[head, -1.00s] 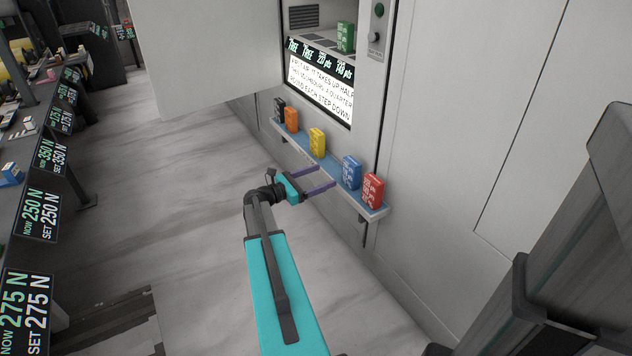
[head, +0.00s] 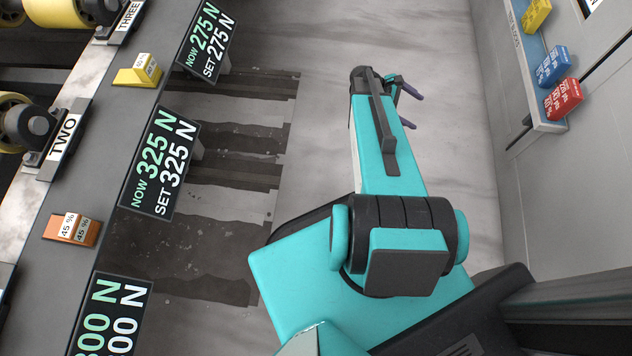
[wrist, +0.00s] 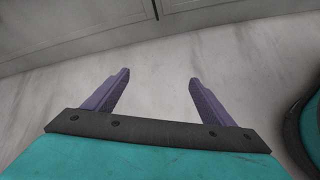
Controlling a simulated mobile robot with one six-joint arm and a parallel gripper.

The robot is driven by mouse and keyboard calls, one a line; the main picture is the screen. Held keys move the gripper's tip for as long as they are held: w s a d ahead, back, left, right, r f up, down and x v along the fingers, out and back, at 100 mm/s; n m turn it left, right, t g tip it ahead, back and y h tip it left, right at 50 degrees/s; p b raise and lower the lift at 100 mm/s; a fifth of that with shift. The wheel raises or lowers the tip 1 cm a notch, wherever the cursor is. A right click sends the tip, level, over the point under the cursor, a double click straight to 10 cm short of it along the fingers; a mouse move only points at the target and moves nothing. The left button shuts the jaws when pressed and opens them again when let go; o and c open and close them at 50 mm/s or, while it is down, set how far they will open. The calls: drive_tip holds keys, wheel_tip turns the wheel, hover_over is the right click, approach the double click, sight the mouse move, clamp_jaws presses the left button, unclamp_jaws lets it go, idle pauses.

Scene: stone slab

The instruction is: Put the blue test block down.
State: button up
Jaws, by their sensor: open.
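The blue test block (head: 553,66) stands on the narrow wall shelf at the upper right of the head view, between the yellow and red blocks. My gripper (head: 415,110) is open and apart from the shelf, over the bare floor to its left. In the wrist view my gripper's two purple fingers (wrist: 156,88) are spread with nothing between them. The wrist view shows no block, only pale floor and the base of a panelled wall.
The blue-grey shelf (head: 549,127) also bears a yellow block (head: 536,14) and a red block (head: 563,98). Pale floor (head: 455,120) between counter and wall is clear.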

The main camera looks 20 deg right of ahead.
drive_tip(key=s+a+f+m+y, duration=0.2)
drive_tip(key=a+f, duration=0.3)
drive_tip(key=a, duration=0.6)
drive_tip(key=s+a+f+m+y, duration=0.1)
drive_tip(key=a+f+y, duration=0.35)
drive_tip(key=a, duration=0.75)
drive_tip(key=s+a+f+m+y, duration=0.1)
drive_tip(key=s+a, duration=0.4)
drive_tip(key=a, duration=0.5)
drive_tip(key=s+a+f+m+y, duration=0.2)
drive_tip(key=s+a+f+m, duration=0.1)
drive_tip(key=a, duration=0.7)
drive_tip(key=shift+s+a+f+m, duration=0.35)
drive_tip(key=shift+s+f, duration=0.35)
drive_tip(key=shift+s, duration=0.25)
drive_tip(key=shift+r, duration=0.1)
